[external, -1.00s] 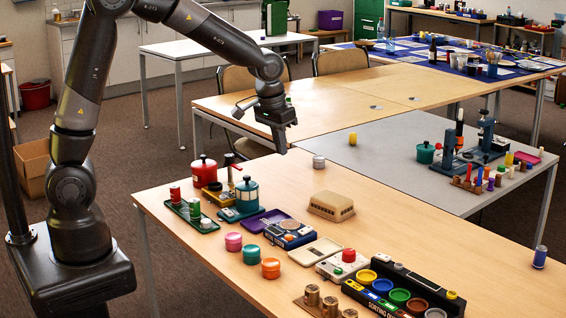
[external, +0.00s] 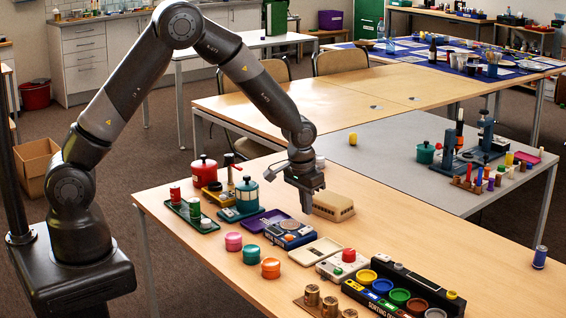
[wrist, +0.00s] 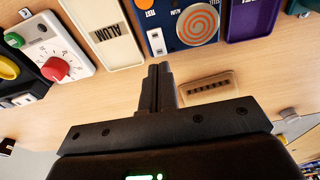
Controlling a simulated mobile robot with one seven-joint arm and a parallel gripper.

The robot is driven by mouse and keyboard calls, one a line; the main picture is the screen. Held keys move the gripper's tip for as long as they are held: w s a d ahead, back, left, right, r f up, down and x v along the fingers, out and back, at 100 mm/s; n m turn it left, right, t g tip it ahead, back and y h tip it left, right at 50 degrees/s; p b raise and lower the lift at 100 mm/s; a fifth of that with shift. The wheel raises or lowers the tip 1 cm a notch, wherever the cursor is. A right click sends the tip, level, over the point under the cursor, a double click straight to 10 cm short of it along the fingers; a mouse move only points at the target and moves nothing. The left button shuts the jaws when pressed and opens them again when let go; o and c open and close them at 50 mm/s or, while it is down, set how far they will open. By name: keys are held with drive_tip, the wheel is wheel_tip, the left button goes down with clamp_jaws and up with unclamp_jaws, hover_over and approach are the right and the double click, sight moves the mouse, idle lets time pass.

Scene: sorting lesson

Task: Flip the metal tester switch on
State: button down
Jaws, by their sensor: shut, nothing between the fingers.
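A blue device with a coppery spiral disc, which looks like the metal tester (external: 290,234), lies on the wooden table between two shallow trays. In the wrist view this tester (wrist: 182,42) is at the top centre, partly cut off by the frame edge. A small white switch plate (wrist: 154,41) shows on its left side there; its on or off position is too small to tell. My gripper (external: 307,211) is shut and empty. It points down above the table, near the tester and the beige slotted box. In the wrist view my gripper's fingertips (wrist: 159,67) are together, just below the tester's edge.
A beige slotted box (external: 333,207) is close right of my gripper. A beige tray (wrist: 106,32) and a purple tray (wrist: 252,22) flank the tester. A white unit with a red knob (external: 348,256) and a black sorting rack (external: 425,289) stand nearer the front.

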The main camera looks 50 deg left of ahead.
sight(304, 230)
drive_tip(key=shift+w+f, duration=0.15)
drive_tip(key=shift+f, duration=0.95)
drive_tip(key=shift+w+f, duration=0.15)
drive_tip(key=shift+f, duration=0.9)
drive_tip(key=shift+w+f+g, duration=0.35)
drive_tip(key=shift+f+g, duration=0.3)
drive_tip(key=shift+g, duration=0.55)
drive_tip(key=shift+s+a, duration=0.1)
drive_tip(key=shift+s, duration=0.75)
wheel_tip(304, 230, up, 15)
drive_tip(key=w, duration=0.2)
